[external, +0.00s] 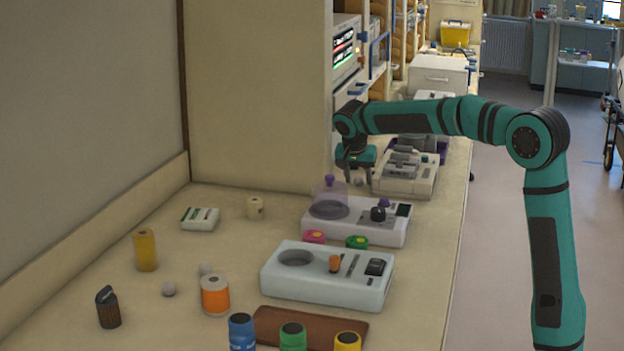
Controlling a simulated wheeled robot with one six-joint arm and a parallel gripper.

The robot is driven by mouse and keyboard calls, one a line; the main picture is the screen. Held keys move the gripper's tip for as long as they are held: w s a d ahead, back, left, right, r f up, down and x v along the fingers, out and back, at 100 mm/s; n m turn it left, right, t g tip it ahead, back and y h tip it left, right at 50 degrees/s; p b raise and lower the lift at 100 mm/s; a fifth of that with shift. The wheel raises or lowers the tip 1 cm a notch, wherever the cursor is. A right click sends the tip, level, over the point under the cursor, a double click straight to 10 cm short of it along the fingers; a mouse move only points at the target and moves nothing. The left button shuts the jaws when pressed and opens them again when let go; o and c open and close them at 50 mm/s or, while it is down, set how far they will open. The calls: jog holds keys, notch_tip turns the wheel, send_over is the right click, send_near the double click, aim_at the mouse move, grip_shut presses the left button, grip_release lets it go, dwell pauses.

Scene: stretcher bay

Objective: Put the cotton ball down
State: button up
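My gripper (357,176) points down over the far part of the counter, beyond the device with the clear purple-knobbed dome. Its two fingers look spread apart. A small pale cotton ball (358,181) shows low between the fingertips, with a gap seen on each side. From this distance I cannot tell whether it rests on the counter.
The domed device (365,228) and a pale blue-grey device (325,290) stand nearer. A grey-white instrument (405,185) is right of my gripper. The counter's left middle has free room.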

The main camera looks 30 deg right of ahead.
jog(key=v, duration=1.2)
jog(key=shift+r, duration=0.15)
jog(key=shift+d, duration=0.1)
jog(key=s+d+r+n+t+y, duration=0.25)
jog(key=s+d+r, duration=0.2)
jog(key=s, duration=0.45)
jog(key=s+d+r+n+t+y, duration=0.1)
jog(key=s+d+r+n+t, duration=0.25)
jog(key=s, duration=0.55)
jog(key=s+d+n+t, duration=0.1)
jog(key=s+d+t, duration=0.2)
jog(key=s, duration=0.8)
jog(key=s+d+n+t, duration=0.1)
jog(key=s+d+t, duration=0.3)
jog(key=s, duration=0.7)
jog(key=shift+f+n+t, duration=0.4)
jog(key=shift+f+t, duration=0.1)
jog(key=shift+t, duration=0.2)
